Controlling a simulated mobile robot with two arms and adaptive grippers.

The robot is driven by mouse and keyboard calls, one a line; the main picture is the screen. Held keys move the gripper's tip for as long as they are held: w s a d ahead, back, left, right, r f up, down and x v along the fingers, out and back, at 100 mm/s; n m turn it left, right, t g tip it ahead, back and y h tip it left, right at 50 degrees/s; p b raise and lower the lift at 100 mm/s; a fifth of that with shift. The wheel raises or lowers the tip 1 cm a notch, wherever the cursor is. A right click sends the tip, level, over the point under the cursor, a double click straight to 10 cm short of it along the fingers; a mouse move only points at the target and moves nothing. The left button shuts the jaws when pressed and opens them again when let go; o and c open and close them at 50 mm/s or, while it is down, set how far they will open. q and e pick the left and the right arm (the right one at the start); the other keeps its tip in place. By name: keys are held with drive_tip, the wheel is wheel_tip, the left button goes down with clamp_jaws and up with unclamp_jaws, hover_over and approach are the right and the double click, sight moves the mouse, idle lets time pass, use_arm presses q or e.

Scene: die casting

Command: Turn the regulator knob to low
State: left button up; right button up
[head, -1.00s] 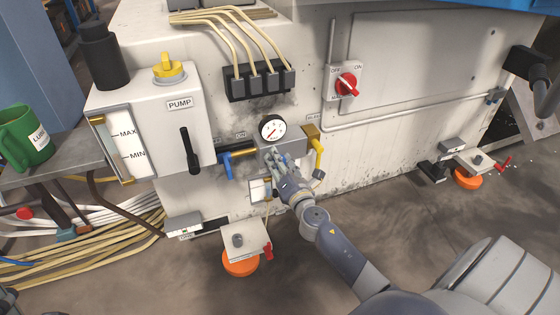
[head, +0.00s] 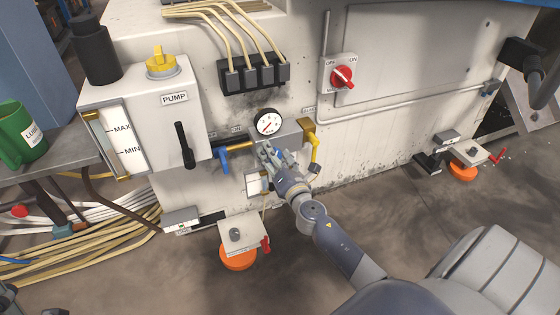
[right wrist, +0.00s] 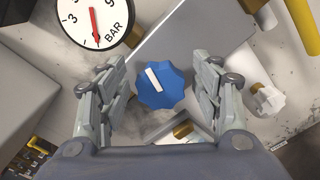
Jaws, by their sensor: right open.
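The regulator knob (right wrist: 161,88) is blue and scalloped with a white pointer mark, in the middle of the right wrist view. My right gripper (right wrist: 164,92) is open, with one finger on each side of the knob and a visible gap on both sides. In the head view my right gripper (head: 268,150) is at the regulator block just below the pressure gauge (head: 268,122), and it hides the knob. The gauge (right wrist: 95,18) also shows at the top left of the wrist view, its red needle near the bottom of the dial.
A black lever (head: 184,145) is on the pump box (head: 160,112). A red rotary switch (head: 343,77) is up right. Orange feet (head: 238,256) stand below.

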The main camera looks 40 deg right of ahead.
drive_tip(key=v, duration=1.1)
drive_tip(key=shift+s+a, duration=0.2)
drive_tip(key=shift+s, duration=0.15)
